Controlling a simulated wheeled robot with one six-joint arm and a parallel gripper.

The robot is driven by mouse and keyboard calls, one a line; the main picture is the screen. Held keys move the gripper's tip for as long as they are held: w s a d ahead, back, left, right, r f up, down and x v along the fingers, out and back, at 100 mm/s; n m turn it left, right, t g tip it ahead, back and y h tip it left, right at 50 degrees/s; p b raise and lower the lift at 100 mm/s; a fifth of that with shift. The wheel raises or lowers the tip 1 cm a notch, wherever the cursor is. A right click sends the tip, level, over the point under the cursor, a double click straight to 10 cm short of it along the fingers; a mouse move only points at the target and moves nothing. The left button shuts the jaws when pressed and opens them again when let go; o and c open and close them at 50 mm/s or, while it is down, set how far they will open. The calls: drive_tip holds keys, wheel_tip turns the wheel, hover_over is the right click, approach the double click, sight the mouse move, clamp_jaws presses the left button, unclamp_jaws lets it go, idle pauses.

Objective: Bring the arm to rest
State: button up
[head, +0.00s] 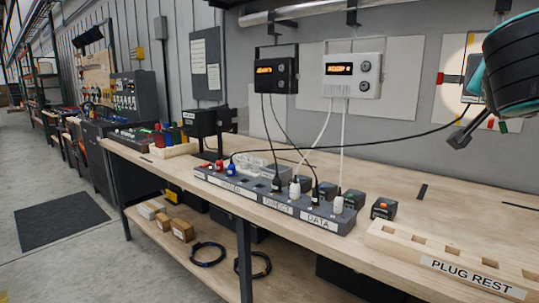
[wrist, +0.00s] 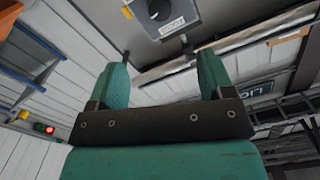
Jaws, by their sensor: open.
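Beyond the fingers are the panelled wall, a grey box with a round dark knob (wrist: 160,10) and a pale rail. The gripper touches nothing that I can see.
The wooden bench (head: 400,190) carries a grey socket strip (head: 280,205) with plugs and cords, and a plug rest (head: 455,262) at the front right. Black and white units (head: 352,76) hang on the wall. A black cable runs across toward my arm. The floor at left is mostly clear.

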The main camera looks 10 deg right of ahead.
drive_tip(key=a+f+n+g+y+p, duration=0.2)
drive_tip(key=a+f+n+g+y, duration=0.2)
drive_tip(key=a+f+n+y, duration=1.15)
drive_tip(key=s+a+f+n+g+y, duration=0.1)
drive_tip(key=s+a+f+n+g, duration=0.1)
drive_tip(key=s+a, duration=0.6)
drive_tip(key=s+a+f+n+g+y+p, duration=0.1)
drive_tip(key=s+a+f+n+g, duration=0.2)
drive_tip(key=s+a, duration=0.5)
drive_tip(key=f+g, duration=0.1)
drive_tip(key=g, duration=0.1)
drive_tip(key=shift+a+g, duration=0.25)
drive_tip(key=shift+g, duration=0.05)
drive_tip(key=shift+f, duration=0.1)
